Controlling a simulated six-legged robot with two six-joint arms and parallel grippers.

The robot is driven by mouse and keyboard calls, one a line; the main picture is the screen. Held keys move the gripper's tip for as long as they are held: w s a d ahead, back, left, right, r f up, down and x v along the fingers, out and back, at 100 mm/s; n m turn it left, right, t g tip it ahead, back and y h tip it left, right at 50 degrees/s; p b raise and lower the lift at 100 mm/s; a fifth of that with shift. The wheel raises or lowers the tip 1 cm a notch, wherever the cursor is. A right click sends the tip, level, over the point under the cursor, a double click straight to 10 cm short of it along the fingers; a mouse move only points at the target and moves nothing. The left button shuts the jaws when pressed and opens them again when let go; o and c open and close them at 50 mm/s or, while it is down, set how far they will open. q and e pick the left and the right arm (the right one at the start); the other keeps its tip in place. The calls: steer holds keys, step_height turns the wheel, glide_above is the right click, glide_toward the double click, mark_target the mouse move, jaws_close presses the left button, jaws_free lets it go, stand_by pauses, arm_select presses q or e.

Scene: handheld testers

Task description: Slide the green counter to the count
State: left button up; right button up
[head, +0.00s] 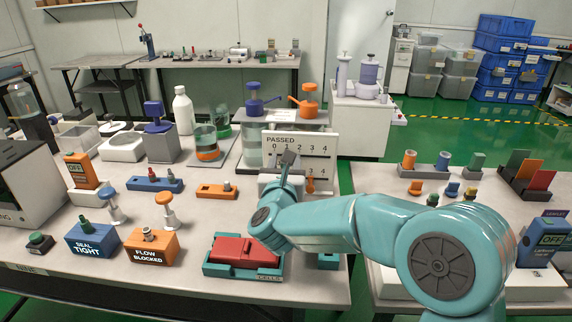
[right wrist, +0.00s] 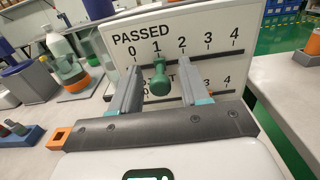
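The white counter board (head: 322,148) stands on the left bench, marked PASSED with a scale 0 to 4. In the right wrist view the board (right wrist: 210,24) fills the upper middle. The green counter (right wrist: 159,80) is a knob on the upper slot, below the 1. My right gripper (right wrist: 159,84) is open, with one finger on each side of the green counter and visible gaps between. In the head view my right gripper (head: 288,162) is in front of the board and hides the green counter. A second, lower scale is partly hidden. My left gripper is not in view.
An orange peg (head: 310,184) shows low at the board. Pump bottles (head: 254,138) stand behind it. A red-topped green box (head: 243,252) lies under my right arm, and an orange block (head: 216,191) is to its upper left.

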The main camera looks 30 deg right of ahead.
steer(key=shift+s+a, duration=0.1)
steer(key=v, duration=1.6)
steer(key=shift+a, duration=0.1)
steer(key=shift+f, duration=0.1)
